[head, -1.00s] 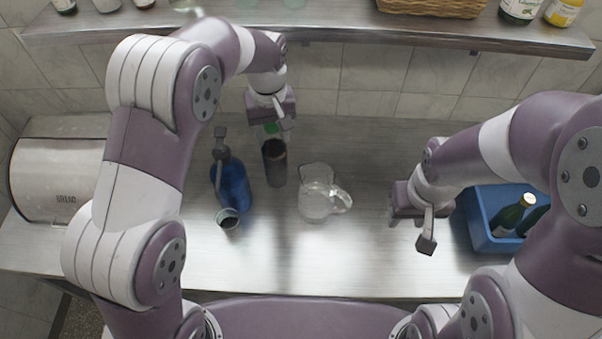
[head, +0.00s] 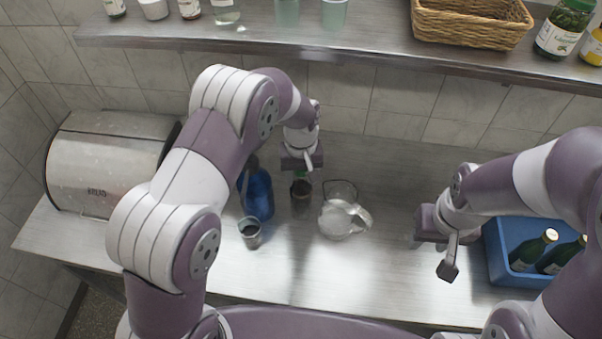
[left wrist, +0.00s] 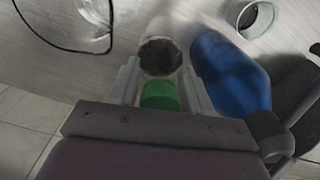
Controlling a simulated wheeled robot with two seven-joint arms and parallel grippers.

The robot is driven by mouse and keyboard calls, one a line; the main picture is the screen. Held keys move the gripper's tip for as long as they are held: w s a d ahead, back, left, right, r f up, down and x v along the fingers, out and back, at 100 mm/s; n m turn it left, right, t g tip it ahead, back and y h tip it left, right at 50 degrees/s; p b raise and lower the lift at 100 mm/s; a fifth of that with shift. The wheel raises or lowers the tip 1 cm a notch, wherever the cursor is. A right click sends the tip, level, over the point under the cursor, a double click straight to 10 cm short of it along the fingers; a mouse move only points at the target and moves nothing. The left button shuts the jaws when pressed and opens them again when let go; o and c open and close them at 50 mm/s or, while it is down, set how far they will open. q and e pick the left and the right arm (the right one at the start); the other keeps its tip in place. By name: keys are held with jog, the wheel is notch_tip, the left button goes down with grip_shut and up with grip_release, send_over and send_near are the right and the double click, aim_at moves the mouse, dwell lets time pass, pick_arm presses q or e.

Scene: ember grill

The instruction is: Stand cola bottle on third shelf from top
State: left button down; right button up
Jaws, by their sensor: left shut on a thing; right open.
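The cola bottle (head: 301,189), dark brown with a green cap, is under my left gripper (head: 302,162) above the back of the counter. In the left wrist view its dark round part (left wrist: 160,56) and green cap (left wrist: 160,96) show between the two fingers, and my left gripper is shut on it. My arm hides part of it in the head view, and I cannot tell whether its base touches the counter. A wall shelf (head: 340,45) runs across the top; its place in the stack is not visible. My right gripper (head: 436,248) is open and empty over the counter.
A blue bottle (head: 258,196) and metal cup (head: 250,233) stand left of the cola bottle, a glass jug (head: 340,219) right. A blue crate (head: 497,262) holds green bottles. The shelf carries jars, glasses and a wicker basket (head: 470,25); free room shows between glasses and basket.

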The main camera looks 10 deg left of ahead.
pick_arm(q)
jog(key=shift+c, duration=2.4)
grip_release()
jog(key=shift+r, duration=0.45)
notch_tip(320, 180, up, 6)
jog(key=b, duration=0.2)
jog(key=shift+f+b, duration=0.15)
jog(key=shift+b, duration=0.2)
notch_tip(320, 180, up, 6)
jog(key=p, duration=0.3)
jog(key=shift+f, duration=0.15)
